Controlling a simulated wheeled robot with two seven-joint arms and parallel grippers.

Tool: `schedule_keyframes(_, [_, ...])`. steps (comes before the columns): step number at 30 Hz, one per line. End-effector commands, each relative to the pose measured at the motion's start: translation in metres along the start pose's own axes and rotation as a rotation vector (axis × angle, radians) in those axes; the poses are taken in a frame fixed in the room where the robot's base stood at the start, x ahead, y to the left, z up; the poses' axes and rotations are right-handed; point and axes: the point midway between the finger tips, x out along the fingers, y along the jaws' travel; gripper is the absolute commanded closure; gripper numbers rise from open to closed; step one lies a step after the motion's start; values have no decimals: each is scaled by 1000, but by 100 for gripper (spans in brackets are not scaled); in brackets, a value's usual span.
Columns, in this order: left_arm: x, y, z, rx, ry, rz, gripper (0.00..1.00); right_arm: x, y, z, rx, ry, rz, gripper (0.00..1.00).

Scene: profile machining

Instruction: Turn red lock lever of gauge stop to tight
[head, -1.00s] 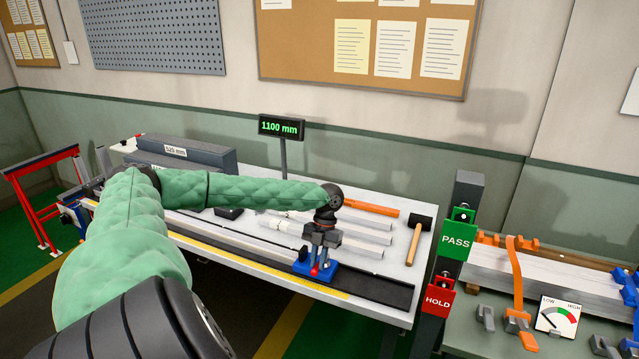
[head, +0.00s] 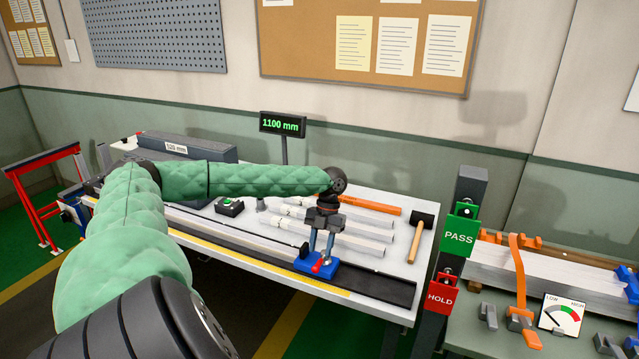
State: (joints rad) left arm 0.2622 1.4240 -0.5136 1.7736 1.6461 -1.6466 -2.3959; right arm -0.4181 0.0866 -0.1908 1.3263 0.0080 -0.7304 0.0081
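The gauge stop (head: 303,263) is a blue block on the dark rail along the front of the white bench. Its red lock lever (head: 318,267) shows at the front of the block, low between and beside the fingertips. My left gripper (head: 321,256) points down just above the stop. Its two fingers stand apart with a gap between them, and nothing is clearly held. Whether a fingertip still touches the lever is too small to tell. My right gripper is not in view.
A display (head: 282,125) reads 1100 mm. Pale bars (head: 360,229), an orange-handled tool (head: 372,205) and a hammer (head: 420,236) lie on the bench behind the stop. A post with PASS (head: 459,237) and HOLD (head: 440,297) signs stands to the right.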

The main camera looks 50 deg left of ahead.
Motion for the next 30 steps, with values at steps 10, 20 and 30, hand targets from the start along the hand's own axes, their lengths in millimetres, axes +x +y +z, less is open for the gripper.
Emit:
schedule_keyframes(10, [-37, 0, 1, 0, -1, -1, 64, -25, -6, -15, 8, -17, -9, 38])
schedule_keyframes(20, [-42, 0, 0, 0, 0, -1, 64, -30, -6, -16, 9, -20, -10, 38])
schedule_keyframes(30, [-42, 0, 0, 0, 0, 0, 64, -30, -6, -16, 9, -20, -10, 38])
